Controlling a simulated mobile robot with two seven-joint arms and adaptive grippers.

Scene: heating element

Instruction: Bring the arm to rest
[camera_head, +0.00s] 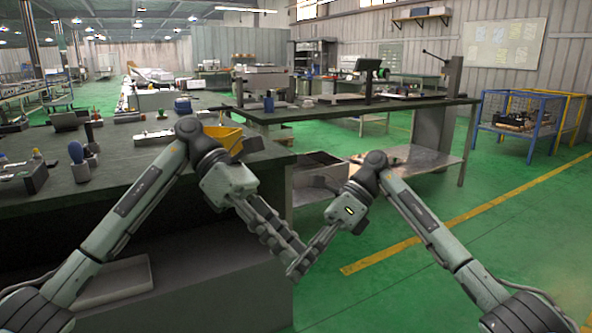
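My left gripper (288,247) hangs in front of the workbench edge, pointing down and to the right. My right gripper (300,268) points down and to the left, a little lower. The two sets of fingers overlap in the picture near the middle, and I cannot tell whether they touch. Each gripper's fingers lie close together from this angle, so their opening is unclear. I see nothing held in either one. Both of my arms are bent, with the wrists raised.
A second bench (345,110) stands behind. A blue and yellow wire cage (516,119) is at the right. Green floor (400,290) at the lower right is clear.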

